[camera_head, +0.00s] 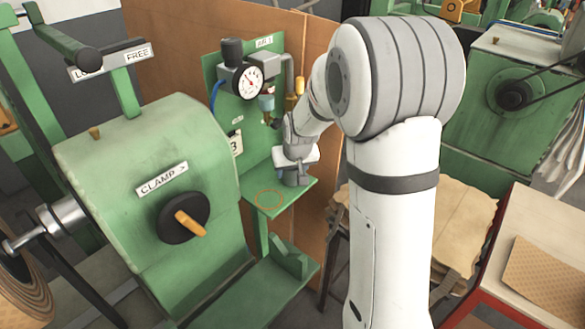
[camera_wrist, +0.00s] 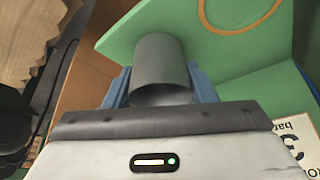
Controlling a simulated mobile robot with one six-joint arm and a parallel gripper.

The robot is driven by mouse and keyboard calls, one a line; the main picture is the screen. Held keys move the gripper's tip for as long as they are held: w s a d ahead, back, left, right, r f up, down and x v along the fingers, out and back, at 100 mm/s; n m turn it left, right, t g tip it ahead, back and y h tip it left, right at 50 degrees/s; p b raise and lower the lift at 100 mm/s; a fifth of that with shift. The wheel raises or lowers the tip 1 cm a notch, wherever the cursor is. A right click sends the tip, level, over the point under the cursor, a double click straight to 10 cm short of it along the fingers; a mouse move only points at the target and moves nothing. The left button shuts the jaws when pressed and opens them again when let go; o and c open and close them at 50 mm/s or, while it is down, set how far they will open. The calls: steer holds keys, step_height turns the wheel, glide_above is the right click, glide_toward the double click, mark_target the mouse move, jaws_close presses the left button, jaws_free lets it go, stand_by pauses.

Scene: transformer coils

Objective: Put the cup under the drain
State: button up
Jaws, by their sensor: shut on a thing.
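The cup is a plain grey cylinder (camera_wrist: 162,62) between the two blue fingers of my gripper (camera_wrist: 160,80) in the wrist view. The fingers are shut on its sides. In the head view my gripper (camera_head: 297,163) is over the right part of the small green shelf (camera_head: 258,189), right of the orange ring (camera_head: 270,190) marked on it. The ring also shows in the wrist view (camera_wrist: 238,30), apart from the cup. Whether the cup touches the shelf I cannot tell. The air unit's bowl (camera_head: 267,103), with a small drain fitting (camera_head: 267,118) below, hangs above the shelf.
A pressure gauge (camera_head: 249,82) and a black regulator knob (camera_head: 232,52) sit on the green panel behind the shelf. A green machine with a clamp knob (camera_head: 183,218) stands at left. The shelf around the ring is clear. Brown paper (camera_head: 462,225) lies at right.

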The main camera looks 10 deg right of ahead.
steer(key=shift+f, duration=0.2)
steer(key=o, duration=1)
steer(key=shift+o, duration=0.2)
steer(key=shift+r, duration=0.15)
steer(key=shift+r, duration=0.2)
steer(key=v, duration=1.1)
steer(key=s+g, duration=0.2)
steer(key=s, duration=2.2)
steer(key=shift+f+b, duration=0.3)
steer(key=shift+f, duration=0.15)
